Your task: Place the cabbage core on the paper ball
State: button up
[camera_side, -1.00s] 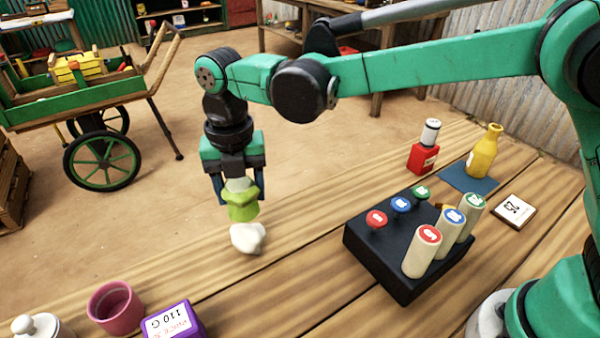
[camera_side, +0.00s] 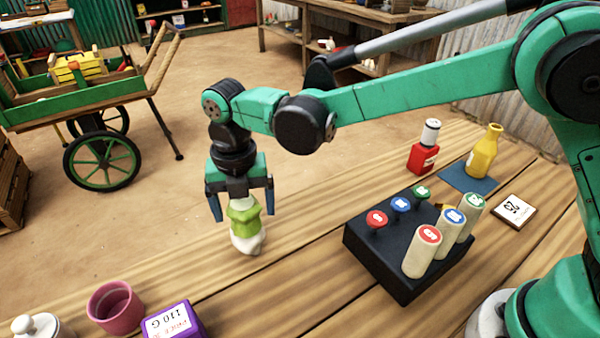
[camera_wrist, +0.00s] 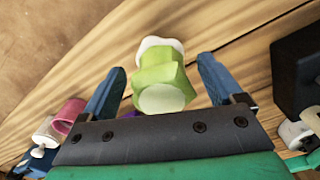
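The green cabbage core (camera_side: 244,217) sits on top of the white paper ball (camera_side: 248,242) on the wooden table, touching it and roughly upright. In the wrist view the cabbage core (camera_wrist: 163,85) shows its pale cut end towards me, with the paper ball (camera_wrist: 160,43) partly hidden behind it. My gripper (camera_side: 241,213) is open, its blue fingers apart on either side of the cabbage core. In the wrist view my gripper (camera_wrist: 160,80) shows clear gaps between both fingers and the core.
A black block (camera_side: 382,264) with coloured knobs and pale cylinders stands to the right. A pink cup (camera_side: 115,309) and a purple price box (camera_side: 173,321) are at the front left.

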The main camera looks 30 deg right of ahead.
jog(key=d+r+m+t, duration=0.1)
jog(key=d+r+m, duration=0.15)
jog(key=r, duration=0.45)
jog(key=d+r+m, duration=0.2)
jog(key=r+m, duration=0.1)
jog(key=r, duration=0.4)
jog(key=s+d+f+m+t, duration=0.3)
jog(key=s+d+m, duration=0.2)
jog(key=m, duration=0.8)
jog(key=s+d+f+m+t, duration=0.3)
jog(key=s+d+m, duration=0.2)
jog(key=d+m, duration=0.6)
jog(key=shift+f+m, duration=0.35)
jog(key=shift+m, duration=0.6)
